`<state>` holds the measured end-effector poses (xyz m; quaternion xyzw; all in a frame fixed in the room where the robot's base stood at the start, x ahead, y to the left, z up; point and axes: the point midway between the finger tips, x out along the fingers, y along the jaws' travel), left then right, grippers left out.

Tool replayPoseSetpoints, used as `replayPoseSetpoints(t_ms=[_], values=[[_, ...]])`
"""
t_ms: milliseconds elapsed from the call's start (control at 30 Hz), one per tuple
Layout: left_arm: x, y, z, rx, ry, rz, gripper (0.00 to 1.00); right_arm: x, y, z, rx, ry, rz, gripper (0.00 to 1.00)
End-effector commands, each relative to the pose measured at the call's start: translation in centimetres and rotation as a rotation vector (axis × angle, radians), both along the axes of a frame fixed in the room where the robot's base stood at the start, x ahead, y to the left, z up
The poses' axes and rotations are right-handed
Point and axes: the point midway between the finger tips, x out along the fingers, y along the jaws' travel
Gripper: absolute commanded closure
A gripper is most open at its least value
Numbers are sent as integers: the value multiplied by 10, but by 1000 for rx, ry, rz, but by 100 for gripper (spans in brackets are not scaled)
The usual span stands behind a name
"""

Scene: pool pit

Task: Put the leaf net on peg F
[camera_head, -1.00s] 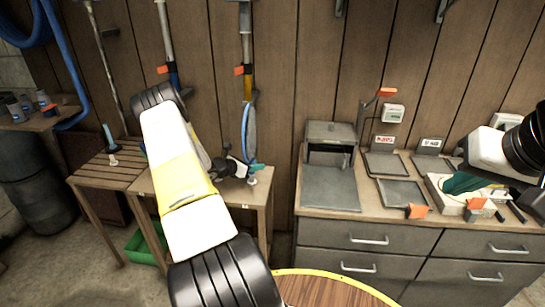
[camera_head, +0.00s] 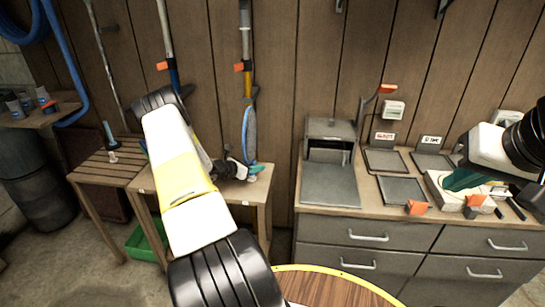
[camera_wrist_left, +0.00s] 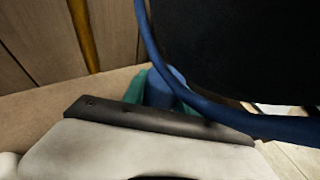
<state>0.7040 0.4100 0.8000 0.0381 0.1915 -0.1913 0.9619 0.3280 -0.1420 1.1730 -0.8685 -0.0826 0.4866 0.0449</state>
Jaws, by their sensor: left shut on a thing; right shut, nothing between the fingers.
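The leaf net (camera_head: 249,133) has a narrow blue hoop, seen nearly edge-on and standing upright in front of the plank wall. Its teal lower part is at my left gripper (camera_head: 243,170), which is shut on it above the small wooden table. In the left wrist view the blue rim and dark mesh of the net (camera_wrist_left: 235,45) fill the upper right, close to the camera. My right gripper (camera_head: 463,158) is shut and empty above the right counter, its fingertips barely visible. Several dark pegs stick out of the wall; I cannot read which is F.
Poles hang on the wall (camera_head: 215,60) with orange tags. The counter (camera_head: 283,205) carries a grey box (camera_head: 330,140), flat trays and a white block with a teal item. A slatted table (camera_head: 95,172) stands left. A round wooden top (camera_head: 325,290) is in front.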

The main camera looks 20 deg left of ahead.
Motion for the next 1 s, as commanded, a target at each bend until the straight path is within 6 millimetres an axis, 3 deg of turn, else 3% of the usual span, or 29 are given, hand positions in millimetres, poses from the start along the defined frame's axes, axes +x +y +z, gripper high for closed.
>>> replayPoseSetpoints(t_ms=[1000], values=[[0, 0, -15, 0, -1, 0, 100, 0, 0, 0, 0, 0, 0, 100]])
